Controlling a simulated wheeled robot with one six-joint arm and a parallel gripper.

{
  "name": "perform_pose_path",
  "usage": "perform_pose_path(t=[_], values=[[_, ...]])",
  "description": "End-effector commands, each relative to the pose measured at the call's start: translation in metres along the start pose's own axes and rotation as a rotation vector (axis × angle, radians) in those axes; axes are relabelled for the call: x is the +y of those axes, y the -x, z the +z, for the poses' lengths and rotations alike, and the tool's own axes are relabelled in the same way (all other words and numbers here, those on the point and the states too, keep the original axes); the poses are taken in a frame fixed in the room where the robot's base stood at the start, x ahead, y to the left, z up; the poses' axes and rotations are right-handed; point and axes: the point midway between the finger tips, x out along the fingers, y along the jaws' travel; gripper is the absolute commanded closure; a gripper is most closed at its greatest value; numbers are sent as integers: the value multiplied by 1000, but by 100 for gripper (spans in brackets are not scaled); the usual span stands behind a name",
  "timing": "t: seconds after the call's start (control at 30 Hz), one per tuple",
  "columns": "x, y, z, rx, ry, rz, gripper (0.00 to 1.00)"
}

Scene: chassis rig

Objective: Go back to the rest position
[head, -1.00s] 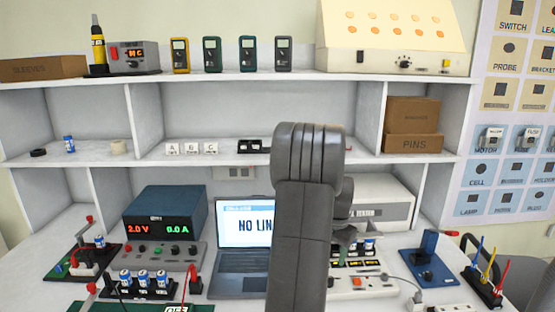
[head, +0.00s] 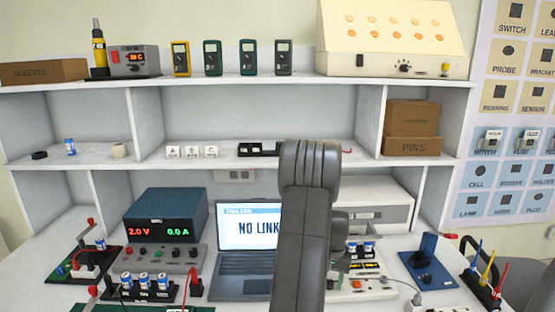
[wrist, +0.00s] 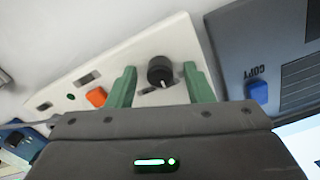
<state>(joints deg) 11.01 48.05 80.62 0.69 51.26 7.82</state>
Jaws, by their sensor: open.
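My gripper (wrist: 160,85) shows in the wrist view with its two green fingers apart and nothing held between them. Beyond the fingers is a white panel device (wrist: 70,85) with a black knob (wrist: 160,71) and an orange switch (wrist: 96,97); the knob appears between the fingers, and I cannot tell how far away it is. In the head view my dark grey arm rises in front of the laptop's right side, and my gripper is hidden behind it.
The laptop (head: 245,264) reads "NO LINK". A power supply (head: 165,216) stands to its left, a battery holder (head: 145,290) in front of that. A blue fixture (head: 428,262) and colored leads (head: 487,270) are at right. Shelves (head: 240,162) rise behind.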

Motion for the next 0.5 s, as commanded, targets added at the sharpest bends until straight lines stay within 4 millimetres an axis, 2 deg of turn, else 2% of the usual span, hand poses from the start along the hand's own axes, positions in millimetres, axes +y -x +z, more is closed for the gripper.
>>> perform_pose_path(t=[0.5], values=[[0,2,0,-4,412,0,53]])
